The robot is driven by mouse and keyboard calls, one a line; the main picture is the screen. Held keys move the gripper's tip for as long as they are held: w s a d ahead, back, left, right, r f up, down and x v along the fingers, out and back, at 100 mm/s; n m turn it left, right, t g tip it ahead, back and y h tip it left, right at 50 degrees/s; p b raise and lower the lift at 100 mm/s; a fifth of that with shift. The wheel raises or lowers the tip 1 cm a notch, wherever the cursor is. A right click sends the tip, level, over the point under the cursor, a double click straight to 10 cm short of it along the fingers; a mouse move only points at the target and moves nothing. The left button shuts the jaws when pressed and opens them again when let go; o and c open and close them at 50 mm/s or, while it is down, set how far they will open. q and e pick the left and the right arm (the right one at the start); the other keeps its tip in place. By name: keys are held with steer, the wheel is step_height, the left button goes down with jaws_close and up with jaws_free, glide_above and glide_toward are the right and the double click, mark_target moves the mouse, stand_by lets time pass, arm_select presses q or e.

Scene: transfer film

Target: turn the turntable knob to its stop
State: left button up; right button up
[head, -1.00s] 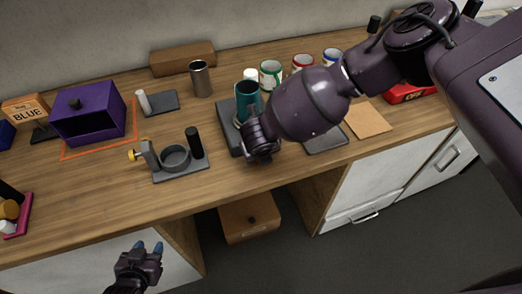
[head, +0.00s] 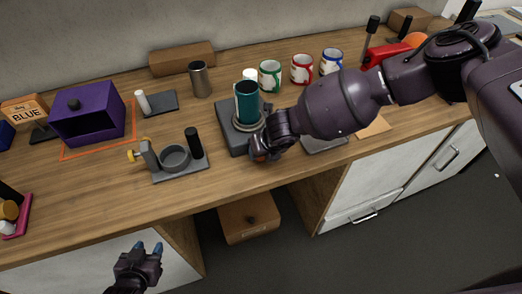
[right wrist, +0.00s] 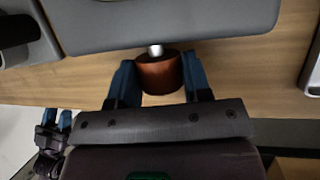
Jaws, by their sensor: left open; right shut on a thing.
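The turntable (head: 233,139) is a grey block on the counter with a teal cup (head: 247,102) upright on its round top. Its knob (right wrist: 160,72) is a copper-brown cylinder on a short metal shaft at the block's edge. My right gripper (head: 262,152) is at the front right of the turntable, and its blue fingers stand on both sides of the knob in the right wrist view, shut on it. In the head view the gripper mostly hides the knob. My left gripper (head: 148,247) is open and empty in front of the counter.
A grey fixture (head: 180,168) with a ring and black post stands left of the turntable. A steel cup (head: 201,80) and several paint-banded mugs (head: 302,69) stand behind. A purple box (head: 88,118) is at left. The counter's front strip between is clear.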

steer(key=shift+d+f+y, duration=0.1)
steer(key=shift+y, duration=0.4)
steer(key=shift+g, duration=0.3)
steer(key=o, duration=0.9)
steer(key=v, duration=1.1)
steer(key=shift+f, duration=0.1)
